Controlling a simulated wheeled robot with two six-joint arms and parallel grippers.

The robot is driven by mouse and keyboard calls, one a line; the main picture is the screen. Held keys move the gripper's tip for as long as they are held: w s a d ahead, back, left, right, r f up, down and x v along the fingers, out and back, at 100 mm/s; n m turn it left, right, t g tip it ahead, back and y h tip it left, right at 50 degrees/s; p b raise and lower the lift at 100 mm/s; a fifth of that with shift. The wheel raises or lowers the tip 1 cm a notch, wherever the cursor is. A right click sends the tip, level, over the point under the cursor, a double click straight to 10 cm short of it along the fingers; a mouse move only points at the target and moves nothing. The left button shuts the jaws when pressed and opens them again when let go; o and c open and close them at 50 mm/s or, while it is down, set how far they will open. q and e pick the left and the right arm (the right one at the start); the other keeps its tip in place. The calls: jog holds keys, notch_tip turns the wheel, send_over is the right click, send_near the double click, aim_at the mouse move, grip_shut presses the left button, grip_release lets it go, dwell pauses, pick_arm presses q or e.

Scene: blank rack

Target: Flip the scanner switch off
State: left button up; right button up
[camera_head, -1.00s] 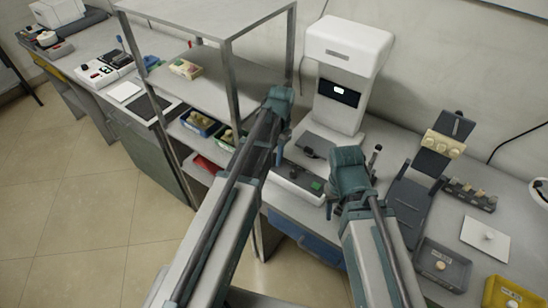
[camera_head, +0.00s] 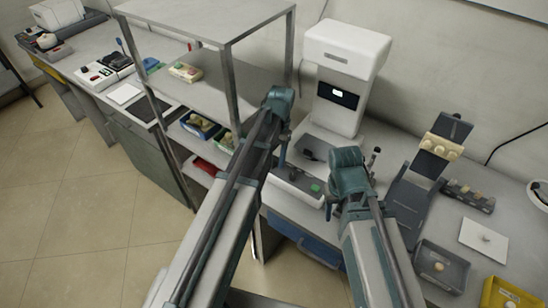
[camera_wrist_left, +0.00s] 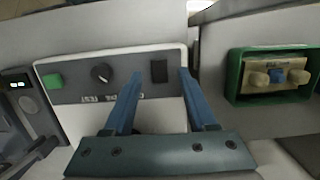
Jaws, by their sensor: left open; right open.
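The scanner (camera_head: 345,65) is a white upright machine with a small lit screen, behind my grippers in the head view. Its dark front panel (camera_head: 290,182) carries a green button (camera_head: 315,187). The left wrist view shows this button (camera_wrist_left: 53,81), a round knob (camera_wrist_left: 102,73) and a black rocker switch (camera_wrist_left: 158,71) in a row. My left gripper (camera_wrist_left: 160,78) is open, its fingertips on either side of the switch in that view. I cannot tell whether they touch the panel. My right gripper (camera_head: 350,183) is open and empty, right of the panel.
A metal rack (camera_head: 228,95) stands close to the left of my left arm. A green bin (camera_wrist_left: 238,75) with small parts is right of the switch in the wrist view. A grey tray (camera_head: 440,272) and a dark stand (camera_head: 408,200) are right of my right arm.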

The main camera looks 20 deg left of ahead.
notch_tip(320, 180, up, 13)
jog(key=p, duration=1.2)
jog(key=shift+f, duration=0.1)
